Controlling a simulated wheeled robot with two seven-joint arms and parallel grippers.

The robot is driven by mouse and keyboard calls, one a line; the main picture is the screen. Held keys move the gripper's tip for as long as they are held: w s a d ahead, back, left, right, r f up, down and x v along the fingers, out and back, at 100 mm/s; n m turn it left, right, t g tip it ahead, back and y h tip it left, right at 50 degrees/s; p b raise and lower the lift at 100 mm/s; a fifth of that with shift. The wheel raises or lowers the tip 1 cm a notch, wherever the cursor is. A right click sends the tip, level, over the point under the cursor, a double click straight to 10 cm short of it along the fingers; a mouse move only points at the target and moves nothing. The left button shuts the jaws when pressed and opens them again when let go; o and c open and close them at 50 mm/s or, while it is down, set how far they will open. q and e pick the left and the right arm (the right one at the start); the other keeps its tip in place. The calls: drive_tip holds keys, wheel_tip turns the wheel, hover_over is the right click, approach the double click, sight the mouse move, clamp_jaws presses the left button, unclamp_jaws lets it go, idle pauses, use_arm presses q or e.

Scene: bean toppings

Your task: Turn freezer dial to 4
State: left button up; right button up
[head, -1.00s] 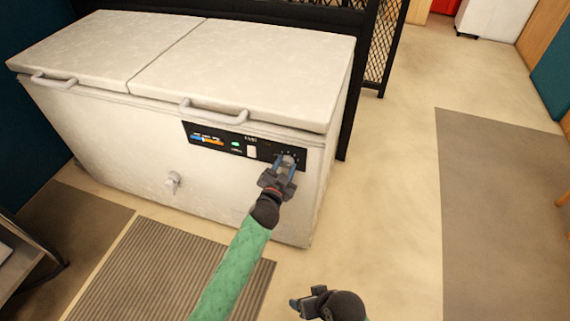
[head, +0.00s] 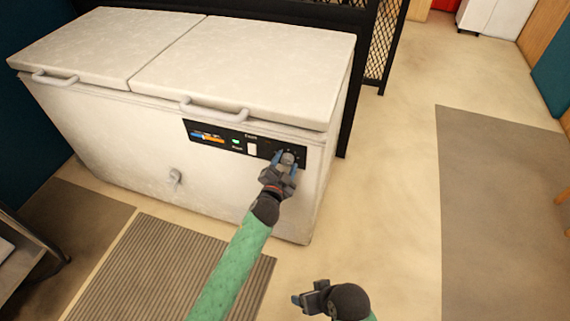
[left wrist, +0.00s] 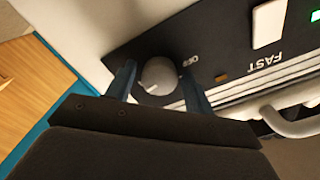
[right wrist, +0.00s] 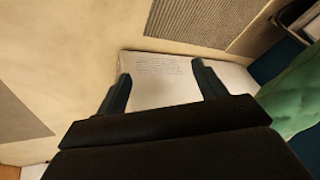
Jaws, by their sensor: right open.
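The white chest freezer (head: 110,140) has a black control panel (head: 212,136) at the right of its front face. The grey round dial (left wrist: 158,75) sits at the panel's end, with "OFF" printed beside it; it also shows in the head view (head: 288,158). My left gripper (left wrist: 160,88) has its fingers on either side of the dial, with small gaps visible. Its blue fingertips (head: 285,162) are at the panel in the head view. The numbers around the dial are too small or hidden to read. My right gripper (right wrist: 160,85) is open and empty, low over the floor.
The freezer has two lids with handles (head: 213,112) and a drain tap (head: 175,177) low on its front. A ribbed mat (head: 160,265) lies before it. A black mesh partition (head: 385,40) stands behind right.

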use_arm(q)
drive_tip(key=shift+o, duration=0.2)
drive_tip(key=shift+s, duration=0.1)
drive_tip(key=shift+s+a+f, duration=0.1)
drive_tip(key=shift+s, duration=0.1)
drive_tip(key=b+v, duration=0.1)
drive_tip(key=v, duration=0.6)
use_arm(e)
drive_tip(key=shift+t, duration=0.4)
drive_tip(key=f, duration=0.3)
drive_tip(key=w+f, duration=0.1)
drive_tip(key=shift+a+f, duration=0.15)
drive_tip(key=shift+a, duration=0.15)
use_arm(q)
drive_tip(key=shift+s, duration=0.1)
use_arm(e)
drive_tip(key=shift+s, duration=0.1)
